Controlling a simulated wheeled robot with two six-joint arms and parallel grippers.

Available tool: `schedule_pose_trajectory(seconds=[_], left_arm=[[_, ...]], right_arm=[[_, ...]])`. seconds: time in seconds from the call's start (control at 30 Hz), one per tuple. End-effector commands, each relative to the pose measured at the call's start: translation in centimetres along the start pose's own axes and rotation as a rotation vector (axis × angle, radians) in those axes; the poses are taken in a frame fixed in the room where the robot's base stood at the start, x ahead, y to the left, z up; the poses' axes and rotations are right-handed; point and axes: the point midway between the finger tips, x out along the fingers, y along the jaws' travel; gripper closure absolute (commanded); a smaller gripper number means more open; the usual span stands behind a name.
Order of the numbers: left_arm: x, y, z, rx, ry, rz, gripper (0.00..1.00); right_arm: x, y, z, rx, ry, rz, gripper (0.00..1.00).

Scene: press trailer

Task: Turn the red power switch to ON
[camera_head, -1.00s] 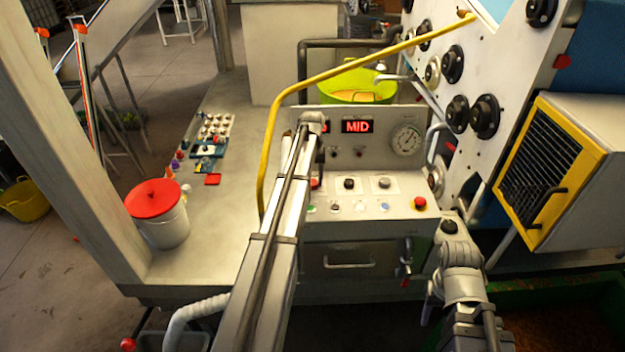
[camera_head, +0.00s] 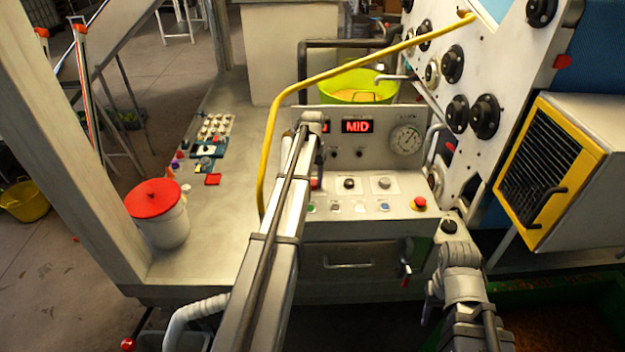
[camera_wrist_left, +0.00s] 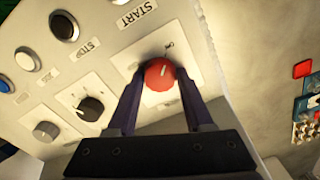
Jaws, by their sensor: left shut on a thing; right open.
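The red power switch (camera_wrist_left: 160,74) is a round knob with a white line on its face, on a white plate of the control panel. In the left wrist view the two dark fingers of my left gripper (camera_wrist_left: 158,85) are closed on its sides. The line on the knob points roughly toward the top of that view; the small plate marks are too blurred to read. In the head view the knob (camera_head: 316,184) shows just below my left gripper (camera_head: 318,170). My right gripper (camera_head: 433,288) is low at the panel's right side, its fingers hard to make out.
A yellow rail (camera_head: 265,150) runs just left of my left arm. A red-lidded bucket (camera_head: 160,215) stands left.

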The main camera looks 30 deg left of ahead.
Motion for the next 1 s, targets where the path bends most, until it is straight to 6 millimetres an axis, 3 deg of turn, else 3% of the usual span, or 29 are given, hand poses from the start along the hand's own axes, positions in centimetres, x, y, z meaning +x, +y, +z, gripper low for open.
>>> schedule_pose_trajectory(seconds=[0.2,0.23,0.47,0.77,1.0], left_arm=[[0.0,0.0,0.0,0.001,0.0,0.0,1.0],[0.0,0.0,0.0,0.001,0.0,0.0,0.46],[0.0,0.0,0.0,0.0,0.0,0.0,0.21],[-0.1,0.0,0.0,0.0,0.0,0.0,0.19],[-1.4,0.0,0.0,-0.001,0.0,0.0,0.19]], right_arm=[[0.0,0.0,0.0,0.0,0.0,0.0,0.5],[0.0,0.0,0.0,0.0,0.0,0.0,0.5],[0.0,0.0,0.0,0.0,0.0,0.0,0.5],[-0.1,0.0,0.0,0.0,0.0,0.0,0.5],[-1.4,0.1,0.1,0.002,0.0,0.0,0.5]])
